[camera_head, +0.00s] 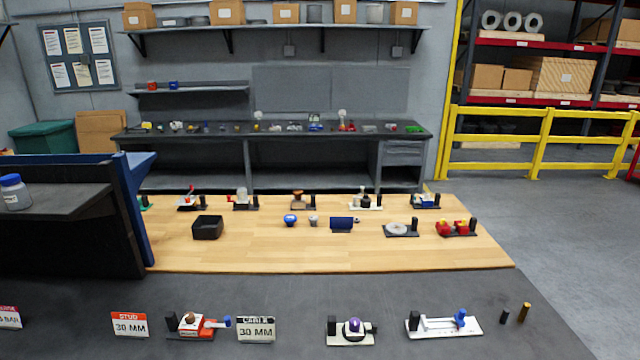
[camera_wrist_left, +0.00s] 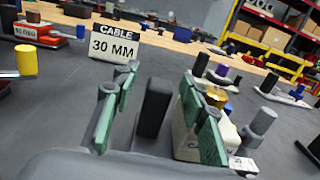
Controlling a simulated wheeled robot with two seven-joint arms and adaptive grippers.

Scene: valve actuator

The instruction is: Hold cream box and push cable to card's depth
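In the left wrist view my left gripper (camera_wrist_left: 160,112) is open, its green-padded fingers set wide apart. A black upright block (camera_wrist_left: 154,107) shows between them. The cream box (camera_wrist_left: 185,142) is behind the right-hand finger, which hides much of it. A gold knob (camera_wrist_left: 216,96) sits on top of the box, and a grey cylinder (camera_wrist_left: 262,121) stands out at its right. I cannot tell which part is the cable. The card reading CABLE 30 MM (camera_wrist_left: 114,43) stands beyond the fingers; it also shows in the head view (camera_head: 256,329). Neither gripper shows in the head view.
A red-and-white device (camera_head: 195,326) and a STUD 30 MM card (camera_head: 130,325) stand left of the cable card. A device with a purple knob (camera_head: 352,331) and a white plate device (camera_head: 443,325) stand right. A yellow cylinder (camera_wrist_left: 26,61) is at the wrist view's left.

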